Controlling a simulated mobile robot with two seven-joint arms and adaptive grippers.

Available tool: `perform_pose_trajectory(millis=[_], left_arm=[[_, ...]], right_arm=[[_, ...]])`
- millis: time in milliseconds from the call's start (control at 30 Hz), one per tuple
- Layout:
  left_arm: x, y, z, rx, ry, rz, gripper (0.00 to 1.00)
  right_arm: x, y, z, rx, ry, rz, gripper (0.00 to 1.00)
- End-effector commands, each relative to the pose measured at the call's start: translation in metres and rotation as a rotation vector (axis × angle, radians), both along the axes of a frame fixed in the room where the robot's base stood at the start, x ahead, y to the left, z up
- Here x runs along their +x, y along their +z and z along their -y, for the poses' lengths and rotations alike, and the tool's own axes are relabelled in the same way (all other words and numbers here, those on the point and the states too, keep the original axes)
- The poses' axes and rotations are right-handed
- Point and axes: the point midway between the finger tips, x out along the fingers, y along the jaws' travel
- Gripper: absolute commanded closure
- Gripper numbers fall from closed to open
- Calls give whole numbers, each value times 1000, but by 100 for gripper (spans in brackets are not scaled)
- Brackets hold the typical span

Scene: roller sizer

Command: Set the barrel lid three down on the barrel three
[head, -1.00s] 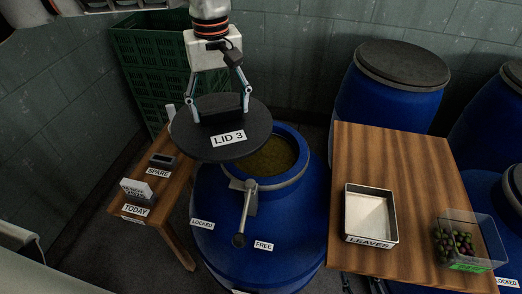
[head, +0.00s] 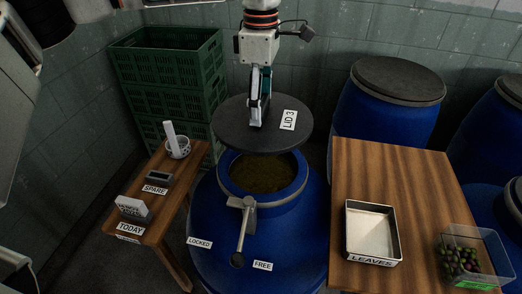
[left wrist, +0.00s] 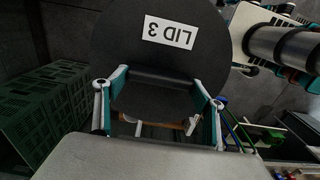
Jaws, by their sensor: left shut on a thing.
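The barrel lid three (head: 222,126) is a dark round disc with a white LID 3 label. My left gripper (head: 257,112) is shut on it near its middle and holds it above the back of the barrel mouth. In the left wrist view the lid (left wrist: 172,72) sits between the two fingers of the left gripper (left wrist: 158,92). Barrel three (head: 270,262) is a large blue barrel below, with its round mouth open and a brownish-green fill inside. The lid covers the far rim from view. A grey lever (head: 243,228) stands at the barrel's front, between LOCKED and FREE labels. My right gripper is not in view.
A wooden table (head: 405,190) at the right bears a LEAVES tray (head: 350,245) and a clear box of olives (head: 500,256). A small wooden table (head: 147,196) with a cup stands at the left. Green crates (head: 165,75) and closed blue barrels (head: 388,110) stand behind.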

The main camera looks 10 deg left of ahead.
Motion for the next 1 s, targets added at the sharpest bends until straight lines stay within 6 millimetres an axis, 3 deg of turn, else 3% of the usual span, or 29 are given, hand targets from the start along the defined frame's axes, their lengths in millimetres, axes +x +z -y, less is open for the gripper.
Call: perform_pose_trajectory(millis=[100, 333, 667, 900, 1000], left_arm=[[-1, -30, 0, -1, -1, -4, 62], [0, -78, 0, -1, -1, -1, 62], [0, -103, 0, -1, -2, 1, 62], [0, -134, 0, 0, -1, 0, 62], [0, -137, 0, -1, -1, 2, 62]], right_arm=[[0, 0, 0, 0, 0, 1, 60], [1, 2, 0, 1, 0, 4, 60], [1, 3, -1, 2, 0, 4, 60], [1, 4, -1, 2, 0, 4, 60], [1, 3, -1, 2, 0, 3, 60]])
